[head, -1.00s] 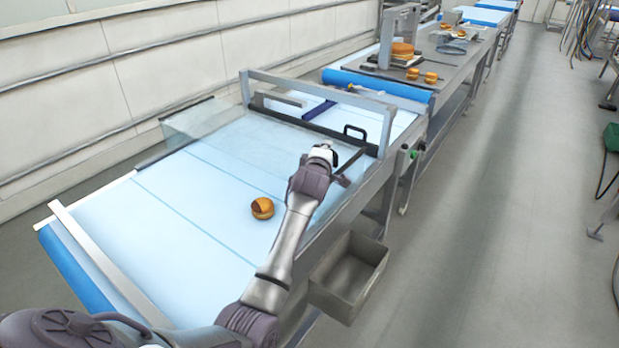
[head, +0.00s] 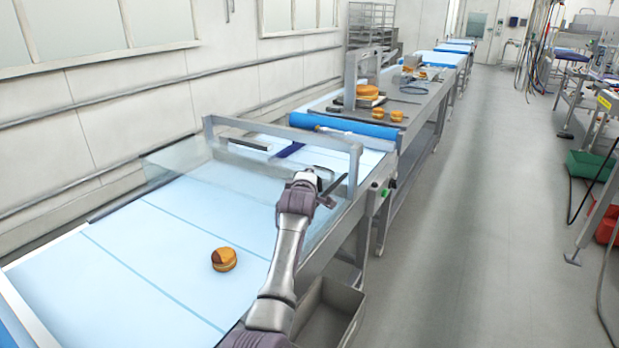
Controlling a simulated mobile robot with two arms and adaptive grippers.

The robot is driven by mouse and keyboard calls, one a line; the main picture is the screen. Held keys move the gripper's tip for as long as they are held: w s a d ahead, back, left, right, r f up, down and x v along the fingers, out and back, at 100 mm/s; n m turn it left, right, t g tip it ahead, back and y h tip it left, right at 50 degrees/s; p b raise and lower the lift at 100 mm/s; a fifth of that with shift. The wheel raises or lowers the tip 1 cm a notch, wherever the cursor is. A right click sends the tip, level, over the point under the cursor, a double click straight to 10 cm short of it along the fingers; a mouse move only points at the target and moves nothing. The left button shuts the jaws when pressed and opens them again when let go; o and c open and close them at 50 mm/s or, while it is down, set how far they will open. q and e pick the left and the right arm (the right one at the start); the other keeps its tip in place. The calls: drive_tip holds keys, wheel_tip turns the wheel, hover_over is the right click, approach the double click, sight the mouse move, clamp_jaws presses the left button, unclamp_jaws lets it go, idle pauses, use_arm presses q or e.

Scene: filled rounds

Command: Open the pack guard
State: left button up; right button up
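The pack guard is a clear panel (head: 185,157) at the grey metal frame (head: 280,138) that spans the blue-white belt. A dark handle at the frame's right end is partly hidden behind my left gripper.
A round filled bun (head: 223,259) lies on the belt (head: 150,255) left of my arm. A grey open bin (head: 335,318) hangs beside the conveyor's right side. More buns and a blue roller (head: 343,126) are farther along the line.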

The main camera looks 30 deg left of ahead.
use_arm(q)
drive_tip(key=shift+o, duration=1.3)
drive_tip(key=v, duration=1.2)
